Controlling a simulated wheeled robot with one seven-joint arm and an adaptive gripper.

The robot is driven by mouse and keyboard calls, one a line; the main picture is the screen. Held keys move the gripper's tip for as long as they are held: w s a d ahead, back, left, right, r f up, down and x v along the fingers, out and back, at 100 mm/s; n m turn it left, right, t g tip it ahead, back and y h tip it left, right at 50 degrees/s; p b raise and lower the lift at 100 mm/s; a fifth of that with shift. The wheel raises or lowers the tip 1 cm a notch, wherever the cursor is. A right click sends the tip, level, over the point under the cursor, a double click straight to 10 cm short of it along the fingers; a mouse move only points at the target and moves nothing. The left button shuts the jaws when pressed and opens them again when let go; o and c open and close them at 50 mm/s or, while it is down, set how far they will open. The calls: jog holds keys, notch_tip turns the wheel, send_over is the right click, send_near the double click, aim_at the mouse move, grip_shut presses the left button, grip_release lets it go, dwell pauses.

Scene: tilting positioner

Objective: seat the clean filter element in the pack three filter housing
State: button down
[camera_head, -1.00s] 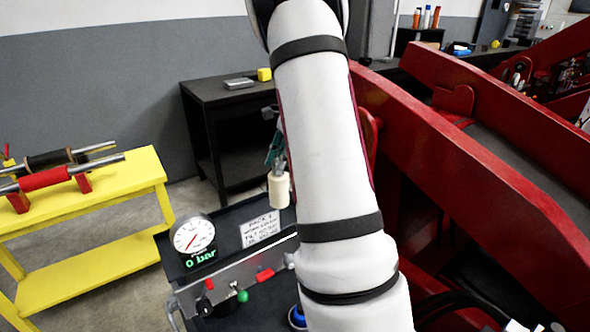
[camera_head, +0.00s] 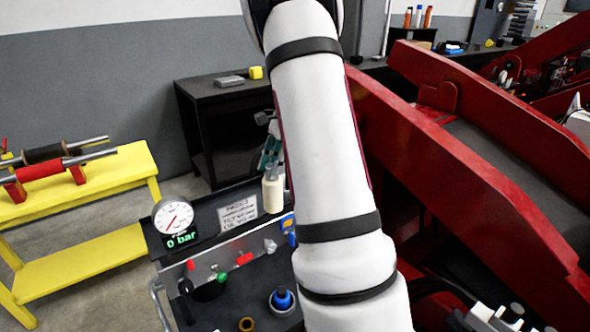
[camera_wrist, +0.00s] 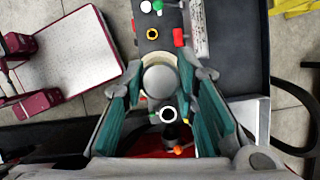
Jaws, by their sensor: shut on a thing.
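The clean filter element (camera_head: 273,193) is a cream cylinder. My gripper (camera_head: 271,158) is shut on it and holds it upright, in front of the dark cart's back panel. In the wrist view the element (camera_wrist: 160,82) shows end-on between the teal fingers of my gripper (camera_wrist: 160,88). Below it in that view is a white ring (camera_wrist: 168,114) with a dark middle. I cannot tell whether that is the filter housing. A blue-topped round fitting (camera_head: 283,300) stands on the cart, beside my arm. My arm hides part of the cart.
The cart (camera_head: 222,309) carries a gauge (camera_head: 173,218) reading 0 bar, a pack sign (camera_head: 238,212), red and green handles, and a brass ring (camera_head: 247,324). A yellow bench (camera_head: 80,262) stands left, a black table (camera_head: 225,95) behind. Large red beams (camera_head: 470,170) fill the right.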

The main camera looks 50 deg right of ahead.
jog(key=w+a+f+n+g+h, duration=0.1)
jog(key=w+a+f+n+g, duration=0.1)
jog(key=a+f+n, duration=0.2)
jog(key=w+a+f+n+g+h, duration=0.1)
jog(key=a+f+n, duration=0.4)
jog(key=a+n, duration=0.6)
jog(key=w+a+f+n+g+h, duration=0.2)
jog(key=a+n, duration=0.5)
jog(key=a, duration=0.7)
notch_tip(320, 180, down, 4)
jog(key=shift+w+a+r+n+g, duration=0.15)
jog(key=shift+w+r+n+g, duration=0.15)
jog(key=shift+w+g, duration=0.6)
jog(key=shift+w+f, duration=0.1)
jog(key=shift+f, duration=0.05)
jog(key=shift+w, duration=0.1)
